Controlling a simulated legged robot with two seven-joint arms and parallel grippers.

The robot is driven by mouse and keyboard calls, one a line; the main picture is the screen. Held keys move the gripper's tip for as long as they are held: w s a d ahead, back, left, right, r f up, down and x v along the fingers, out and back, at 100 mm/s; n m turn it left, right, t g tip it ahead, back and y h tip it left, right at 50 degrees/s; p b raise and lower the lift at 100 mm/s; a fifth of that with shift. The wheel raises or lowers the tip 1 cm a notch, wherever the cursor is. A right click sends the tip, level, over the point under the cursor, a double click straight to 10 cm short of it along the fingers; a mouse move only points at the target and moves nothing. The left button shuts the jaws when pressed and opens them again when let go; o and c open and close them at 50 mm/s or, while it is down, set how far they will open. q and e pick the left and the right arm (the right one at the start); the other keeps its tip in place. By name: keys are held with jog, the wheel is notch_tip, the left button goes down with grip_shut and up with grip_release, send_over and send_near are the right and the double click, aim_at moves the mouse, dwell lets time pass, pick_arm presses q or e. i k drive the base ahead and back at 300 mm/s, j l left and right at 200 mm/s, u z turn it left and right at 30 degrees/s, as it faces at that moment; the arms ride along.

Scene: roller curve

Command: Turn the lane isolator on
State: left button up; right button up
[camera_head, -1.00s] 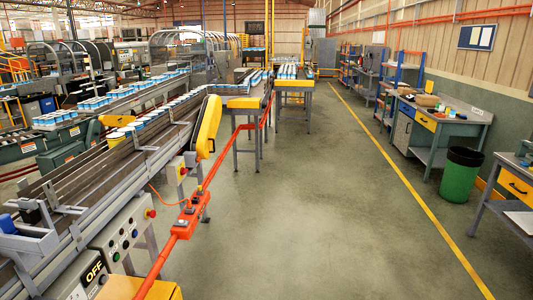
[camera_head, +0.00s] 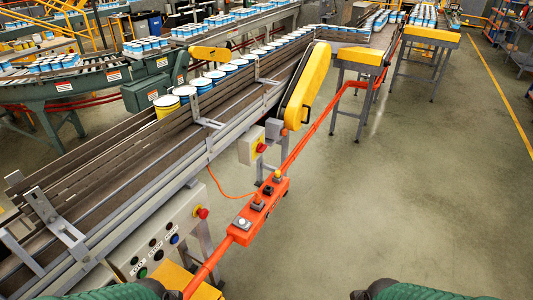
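No isolator label is readable now, so I cannot tell for certain which switch is the lane isolator. A grey box (camera_head: 247,148) with a red knob on a yellow plate (camera_head: 260,147) is mounted on the conveyor side at the centre. A grey control panel (camera_head: 160,236) at lower left carries several small buttons and a red mushroom button (camera_head: 201,212) on yellow. My green-sleeved arms enter at the bottom edge. Dark parts at their ends show at my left gripper (camera_head: 173,295) and my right gripper (camera_head: 361,295). Their fingers cannot be made out; both are apart from the switches.
An orange rail (camera_head: 312,130) with an orange push-button box (camera_head: 258,208) runs in front of the conveyor (camera_head: 110,172). A yellow guard (camera_head: 307,85) stands beyond. Cans (camera_head: 215,77) line the belt. The floor (camera_head: 400,190) to the right is clear.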

aim_at(261, 148)
jog(key=i+l, duration=0.25)
jog(key=i, duration=0.3)
jog(key=i+l+u, duration=0.1)
jog(key=i, duration=0.45)
jog(key=i+l+u, duration=0.1)
jog(key=i+l, duration=0.3)
jog(key=i, duration=0.15)
jog(key=i+l, duration=0.3)
jog(key=i, duration=0.25)
jog(key=i+l+u, duration=0.1)
jog(key=i+l, duration=0.25)
jog(key=i, duration=0.2)
